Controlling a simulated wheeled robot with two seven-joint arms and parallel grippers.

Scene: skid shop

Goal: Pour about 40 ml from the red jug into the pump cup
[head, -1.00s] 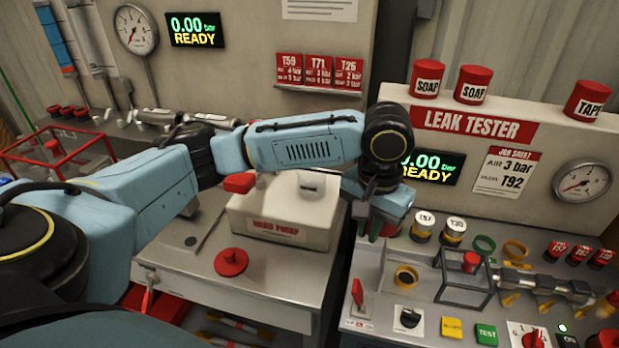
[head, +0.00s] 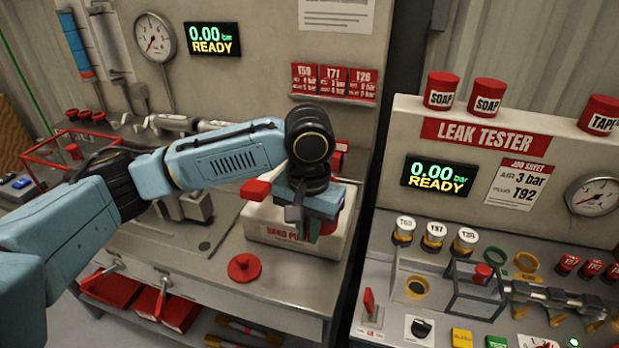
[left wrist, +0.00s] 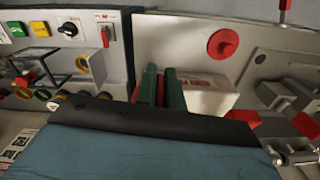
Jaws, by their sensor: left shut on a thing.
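My left gripper (head: 312,228) is over the front of the white hand pump (head: 277,213), partly covering its label. It is shut on a red thing, taken to be the red jug (head: 329,227), mostly hidden by the fingers. In the left wrist view the two green fingers (left wrist: 160,88) have a narrow dark reddish strip between them. The hand pump (left wrist: 213,103) lies just beyond them there. A red block (head: 256,190) shows at the pump's left top. I cannot make out the pump cup; my arm and gripper hide part of the pump top. My right gripper is not in view.
The leak tester bench (head: 395,262) is to the right, with capped cylinders, a clear-sided box and switches. A dark gap separates the benches. The bench front left of the knob has bare room.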

